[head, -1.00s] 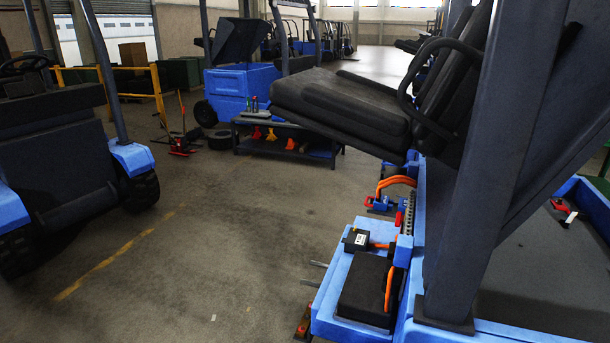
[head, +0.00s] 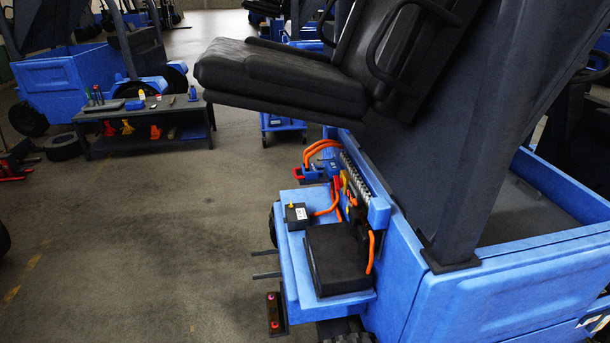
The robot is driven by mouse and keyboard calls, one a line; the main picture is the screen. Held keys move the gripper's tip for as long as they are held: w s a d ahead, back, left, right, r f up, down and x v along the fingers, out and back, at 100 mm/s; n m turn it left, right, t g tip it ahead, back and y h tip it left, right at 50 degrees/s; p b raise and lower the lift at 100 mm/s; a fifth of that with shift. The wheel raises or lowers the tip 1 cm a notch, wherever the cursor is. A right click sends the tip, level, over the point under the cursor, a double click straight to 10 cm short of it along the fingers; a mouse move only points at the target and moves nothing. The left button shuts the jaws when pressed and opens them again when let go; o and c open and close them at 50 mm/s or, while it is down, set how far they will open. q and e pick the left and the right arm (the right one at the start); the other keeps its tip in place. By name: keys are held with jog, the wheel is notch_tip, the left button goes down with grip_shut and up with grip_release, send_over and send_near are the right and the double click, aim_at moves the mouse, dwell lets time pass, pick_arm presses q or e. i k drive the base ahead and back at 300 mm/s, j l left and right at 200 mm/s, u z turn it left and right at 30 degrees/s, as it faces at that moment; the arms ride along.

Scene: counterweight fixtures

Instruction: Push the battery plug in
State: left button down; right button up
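A blue forklift stands at the right with its black seat (head: 285,75) tilted up over an open bay. On the bay's blue ledge (head: 347,306) sit a large black block (head: 335,258) and a smaller black box (head: 297,216) with a white label. An orange cable (head: 326,211) runs from the small box toward red and yellow parts by the ribbed strip. Another orange cable (head: 371,252) hangs at the large block's right side. I cannot tell which part is the battery plug or whether it is seated. Neither of my grippers is in view.
Two thin dark rods (head: 266,264) stick out left of the ledge. A low dark bench (head: 150,123) with tools stands at the back left. A blue cart (head: 283,124) is behind the seat. The floor left of the forklift is mostly clear.

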aim_at(314, 172)
jog(key=j+z, duration=0.25)
jog(key=j, duration=0.4)
jog(key=z, duration=0.55)
jog(key=i+j+z, duration=0.15)
jog(key=j+z, duration=0.15)
jog(key=i+j+z, duration=0.15)
jog(key=j+z, duration=0.15)
jog(key=i+j+z, duration=0.1)
jog(key=j+z, duration=0.2)
